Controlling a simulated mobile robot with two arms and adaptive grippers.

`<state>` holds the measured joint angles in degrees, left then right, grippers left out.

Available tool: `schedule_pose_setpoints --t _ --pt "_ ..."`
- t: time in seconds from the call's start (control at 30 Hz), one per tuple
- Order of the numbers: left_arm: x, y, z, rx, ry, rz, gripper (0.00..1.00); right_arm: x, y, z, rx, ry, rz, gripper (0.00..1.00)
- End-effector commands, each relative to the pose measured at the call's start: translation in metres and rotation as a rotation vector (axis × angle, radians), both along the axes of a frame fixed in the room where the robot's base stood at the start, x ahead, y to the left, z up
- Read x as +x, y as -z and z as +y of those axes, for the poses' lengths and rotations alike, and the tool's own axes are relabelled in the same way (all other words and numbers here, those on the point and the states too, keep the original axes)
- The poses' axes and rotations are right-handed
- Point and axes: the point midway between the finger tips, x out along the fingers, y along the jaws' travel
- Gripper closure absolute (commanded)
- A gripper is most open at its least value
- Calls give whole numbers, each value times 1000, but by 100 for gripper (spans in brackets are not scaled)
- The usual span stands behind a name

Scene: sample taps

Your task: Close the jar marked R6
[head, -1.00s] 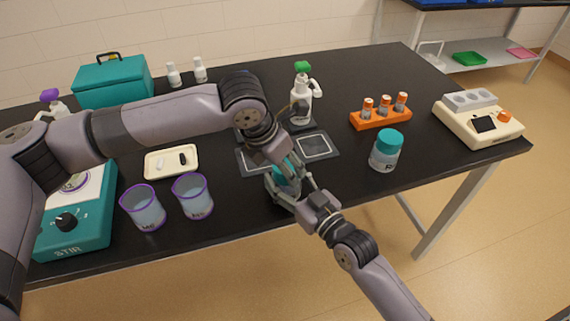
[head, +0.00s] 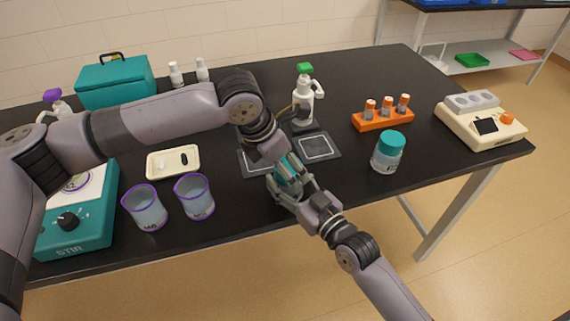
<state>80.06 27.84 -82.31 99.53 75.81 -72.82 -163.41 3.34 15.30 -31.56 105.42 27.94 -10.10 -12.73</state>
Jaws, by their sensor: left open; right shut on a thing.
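My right gripper (head: 286,189) comes from the lower right and is shut on a jar at the table's front edge. The jar's teal lid (head: 288,175) shows between the two grippers. The jar's body and any label on it are mostly hidden by the fingers. My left gripper (head: 285,165) reaches down from the upper left and is open, with its fingertips close around the teal lid. I cannot tell if they touch it. A second jar (head: 385,160) with a teal lid stands upright to the right, its mark too small to read surely.
Black mats (head: 318,147) lie behind the grippers, with a green-topped spray bottle (head: 304,105) beyond. Two purple-rimmed beakers (head: 194,199) and a stirrer (head: 80,228) stand left. An orange rack (head: 383,120) and a cream device (head: 483,125) stand right. Table between the rack and mats is clear.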

Motion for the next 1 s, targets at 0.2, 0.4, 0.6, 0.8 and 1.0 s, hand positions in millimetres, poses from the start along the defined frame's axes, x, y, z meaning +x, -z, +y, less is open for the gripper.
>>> schedule_pose_setpoints --t 0.2,0.4,0.6,0.8,1.0 --pt "0 -4 0 -1 0 -1 30 0 1 0 -1 0 0 100" --pt "0 -28 0 0 0 -3 30 0 1 0 -1 0 0 100" --pt "0 -45 0 1 0 -1 30 0 1 0 -1 0 0 100" --pt "0 -45 0 0 0 0 30 0 1 0 -1 0 0 100" --pt "1 -45 0 -10 -64 24 30 0 1 0 -1 0 0 100"
